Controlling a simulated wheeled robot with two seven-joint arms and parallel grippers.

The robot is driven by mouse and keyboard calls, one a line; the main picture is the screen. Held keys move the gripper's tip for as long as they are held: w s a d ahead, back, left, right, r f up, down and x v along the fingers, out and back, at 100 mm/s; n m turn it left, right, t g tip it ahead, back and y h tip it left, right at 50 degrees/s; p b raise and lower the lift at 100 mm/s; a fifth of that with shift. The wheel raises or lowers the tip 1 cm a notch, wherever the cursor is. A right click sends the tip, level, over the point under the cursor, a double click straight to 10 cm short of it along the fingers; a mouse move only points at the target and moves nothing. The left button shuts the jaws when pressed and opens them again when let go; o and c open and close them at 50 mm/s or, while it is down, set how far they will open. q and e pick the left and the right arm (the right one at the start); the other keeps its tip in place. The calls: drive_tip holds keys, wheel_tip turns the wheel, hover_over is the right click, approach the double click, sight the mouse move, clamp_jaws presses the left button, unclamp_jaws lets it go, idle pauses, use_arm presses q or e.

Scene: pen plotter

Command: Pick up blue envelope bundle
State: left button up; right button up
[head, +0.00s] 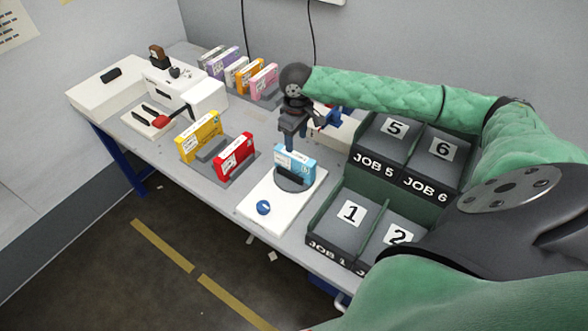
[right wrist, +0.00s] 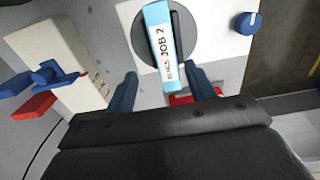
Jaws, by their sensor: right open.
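The blue envelope bundle (head: 297,162) stands upright on a round grey disc on a white base (head: 262,189), with a dark bracket against its front side. In the right wrist view the bundle (right wrist: 161,45) shows its narrow top edge, printed "JOB 2". My right gripper (head: 291,140) is directly above it, pointing down. In the right wrist view its two open fingers (right wrist: 163,82) sit to either side of the bundle's near end, and nothing is held. My left gripper is not in view.
Yellow (head: 199,136) and red (head: 234,156) bundles stand left of the disc. A blue knob (head: 263,207) sits on the white base's front. Job-numbered bins (head: 334,240) stand to the right. A device with blue handles (right wrist: 48,77) is close beside the gripper.

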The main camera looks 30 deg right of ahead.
sight(295, 154)
wheel_tip(295, 154, down, 2)
drive_tip(key=shift+f+b, duration=0.1)
drive_tip(key=shift+b, duration=0.4)
drive_tip(key=shift+f, duration=0.15)
wheel_tip(295, 154, down, 2)
drive_tip(key=shift+s+p, duration=0.1)
drive_tip(key=shift+p, duration=0.4)
drive_tip(key=f+p, duration=0.1)
drive_tip(key=f, duration=0.1)
drive_tip(key=f+p, duration=0.1)
drive_tip(key=f, duration=0.1)
drive_tip(key=shift+s+a+f, duration=0.1)
drive_tip(key=shift+s+a, duration=0.05)
drive_tip(key=shift+a, duration=0.25)
drive_tip(key=shift+f+p, duration=0.3)
drive_tip(key=shift+f, duration=0.2)
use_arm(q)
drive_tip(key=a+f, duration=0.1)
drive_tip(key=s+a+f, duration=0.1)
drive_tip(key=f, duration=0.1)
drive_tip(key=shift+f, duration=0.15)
use_arm(e)
drive_tip(key=c, duration=1.1)
